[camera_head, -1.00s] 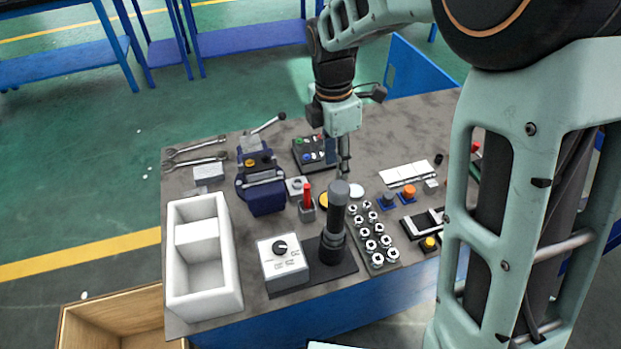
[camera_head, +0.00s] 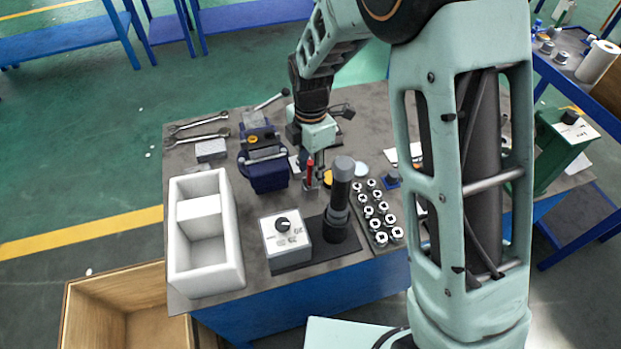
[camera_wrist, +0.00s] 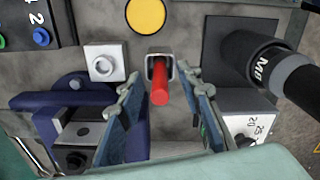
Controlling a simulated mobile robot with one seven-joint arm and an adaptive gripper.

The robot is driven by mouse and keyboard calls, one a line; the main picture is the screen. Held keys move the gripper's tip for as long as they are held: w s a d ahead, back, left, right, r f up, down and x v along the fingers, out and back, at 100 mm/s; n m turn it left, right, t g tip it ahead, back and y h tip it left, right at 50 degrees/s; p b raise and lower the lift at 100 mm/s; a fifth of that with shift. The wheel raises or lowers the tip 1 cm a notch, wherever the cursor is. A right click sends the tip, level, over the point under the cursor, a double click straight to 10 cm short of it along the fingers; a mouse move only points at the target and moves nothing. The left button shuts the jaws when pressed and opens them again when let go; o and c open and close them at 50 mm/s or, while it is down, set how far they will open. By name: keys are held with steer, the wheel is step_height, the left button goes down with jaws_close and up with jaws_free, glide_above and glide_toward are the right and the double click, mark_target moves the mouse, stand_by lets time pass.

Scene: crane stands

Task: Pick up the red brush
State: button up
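The red brush (camera_wrist: 160,84) stands upright in a small square metal holder (camera_wrist: 151,64) in the wrist view. Its red handle points up toward the camera. In the head view the brush (camera_head: 309,172) shows as a thin red stick just left of my gripper (camera_head: 320,168). In the wrist view my gripper (camera_wrist: 165,88) is open, with one finger on each side of the handle. The handle lies between the fingertips with a gap on both sides. I cannot tell how far the fingertips are above the holder.
A dark upright cylinder (camera_head: 340,190) stands close by on the right; it also shows in the wrist view (camera_wrist: 262,62). A blue vise (camera_head: 264,170) is on the left. A socket rack (camera_head: 376,212), a dial box (camera_head: 285,233) and a white bin (camera_head: 232,240) stand around.

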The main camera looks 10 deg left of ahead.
steer(key=shift+f, duration=0.25)
jaws_close()
steer(key=shift+r, duration=0.1)
step_height(320, 180, up, 10)
steer(key=shift+f+p, duration=0.1)
steer(key=shift+p, duration=0.3)
